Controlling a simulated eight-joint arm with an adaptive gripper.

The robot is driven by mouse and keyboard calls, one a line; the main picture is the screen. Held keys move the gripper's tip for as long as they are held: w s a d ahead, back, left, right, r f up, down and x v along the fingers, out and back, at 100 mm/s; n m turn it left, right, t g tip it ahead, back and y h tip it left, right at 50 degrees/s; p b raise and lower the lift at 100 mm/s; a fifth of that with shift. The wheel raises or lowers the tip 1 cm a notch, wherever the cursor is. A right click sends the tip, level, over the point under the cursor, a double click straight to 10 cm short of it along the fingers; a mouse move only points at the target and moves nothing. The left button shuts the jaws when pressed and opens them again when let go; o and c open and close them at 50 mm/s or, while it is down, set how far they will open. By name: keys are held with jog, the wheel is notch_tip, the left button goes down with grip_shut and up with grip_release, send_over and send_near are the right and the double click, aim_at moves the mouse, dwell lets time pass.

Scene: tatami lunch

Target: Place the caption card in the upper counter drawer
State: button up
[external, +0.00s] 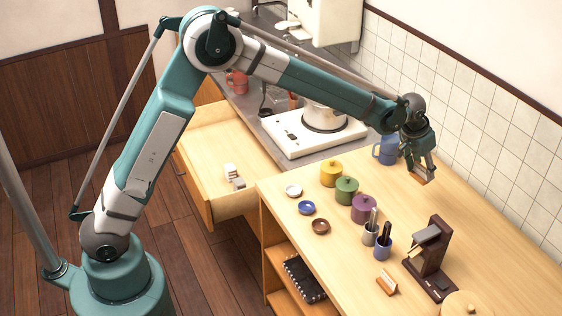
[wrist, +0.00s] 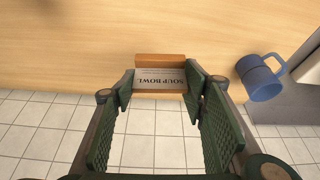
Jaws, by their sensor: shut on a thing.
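The caption card (wrist: 160,78), a grey card reading "SOUP BOWL" in a wooden holder, sits between the fingertips of my gripper (wrist: 158,92) in the wrist view. In the external view my gripper (external: 423,168) is shut on it, and the wooden part of the card (external: 424,180) shows below the fingers. They are over the right part of the counter, near the tiled wall. The upper counter drawer (external: 208,211) is pulled open at the left, far from my gripper. A small white and grey item (external: 232,175) lies inside it, and much of its floor is bare.
A blue mug (external: 385,150) stands just left of my gripper. Yellow, green and purple lidded pots (external: 346,190), small dishes (external: 307,207), a white cooker with a pot (external: 310,135) and a dark stand (external: 430,260) are on the counter. A similar small card (external: 387,282) stands near the front.

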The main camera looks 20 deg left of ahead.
jog(key=w+a+n+y+b, duration=0.1)
jog(key=w+a+n+b, duration=0.1)
jog(key=w+a, duration=1)
jog(key=w+a+n+t+b, duration=0.15)
jog(key=w+a, duration=0.45)
jog(key=a, duration=1.3)
jog(key=w+a+n+g+y+b, duration=0.1)
jog(key=w+a+n+b, duration=0.15)
jog(key=w+a, duration=1)
jog(key=s+a+n+y+b, duration=0.1)
jog(key=s+a+n+b, duration=0.15)
jog(key=a, duration=2.55)
jog(key=s+a+n+y+b, duration=0.15)
jog(key=a+n, duration=0.25)
jog(key=a, duration=2.3)
notch_tip(320, 180, down, 25)
jog(key=shift+w+d, duration=0.15)
jog(key=shift+w, duration=0.05)
jog(key=shift+f, duration=0.15)
jog(key=shift+f+b, duration=0.7)
jog(key=shift+f, duration=2.3)
